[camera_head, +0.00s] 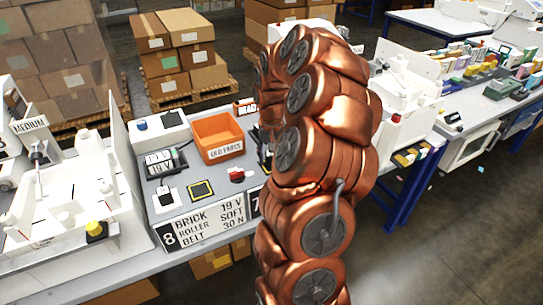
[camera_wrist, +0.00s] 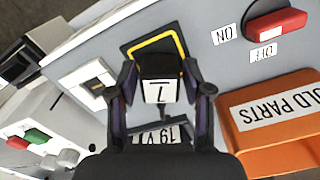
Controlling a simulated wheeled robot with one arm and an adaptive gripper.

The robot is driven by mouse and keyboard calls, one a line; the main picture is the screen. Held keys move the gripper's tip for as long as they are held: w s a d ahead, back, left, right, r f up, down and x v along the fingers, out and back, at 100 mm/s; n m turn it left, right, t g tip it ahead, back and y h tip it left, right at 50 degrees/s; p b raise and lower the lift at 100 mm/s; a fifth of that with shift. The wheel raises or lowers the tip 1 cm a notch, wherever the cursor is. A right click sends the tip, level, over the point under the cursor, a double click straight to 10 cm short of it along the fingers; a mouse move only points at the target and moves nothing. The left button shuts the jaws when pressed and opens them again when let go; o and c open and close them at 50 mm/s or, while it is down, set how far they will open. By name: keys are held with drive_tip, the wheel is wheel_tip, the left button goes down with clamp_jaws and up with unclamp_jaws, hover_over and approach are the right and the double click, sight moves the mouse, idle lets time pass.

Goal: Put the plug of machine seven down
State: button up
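The black plug (camera_wrist: 160,92) bears a white label with a 7 in the wrist view. My gripper (camera_wrist: 166,90) has its two dark fingers on either side of the plug, shut on it. A label reading 19 V shows just below, between the fingers; I cannot tell whether it is on the plug. A yellow-edged black square (camera_wrist: 158,42) lies on the grey panel behind the plug, which covers part of it. I cannot tell whether the plug touches it. In the head view my copper arm hides the gripper and most of machine seven's place.
Beside the square are a white socket plate (camera_wrist: 86,83), a red switch (camera_wrist: 280,22) marked ON and OFF, and an orange OLD PARTS bin (camera_wrist: 272,118). Machine eight's place, with its own bin (camera_head: 218,136) and yellow-edged square (camera_head: 201,189), lies to the left in the head view.

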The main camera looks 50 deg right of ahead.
sight(271, 154)
drive_tip(key=shift+o, duration=0.6)
drive_tip(key=shift+r, duration=0.1)
drive_tip(key=shift+r+p, duration=0.2)
drive_tip(key=shift+p, duration=0.1)
drive_tip(key=shift+d+r+b, duration=0.1)
drive_tip(key=shift+r+b, duration=0.25)
drive_tip(key=shift+b, duration=0.05)
wheel_tip(271, 154, up, 11)
drive_tip(key=b, duration=0.2)
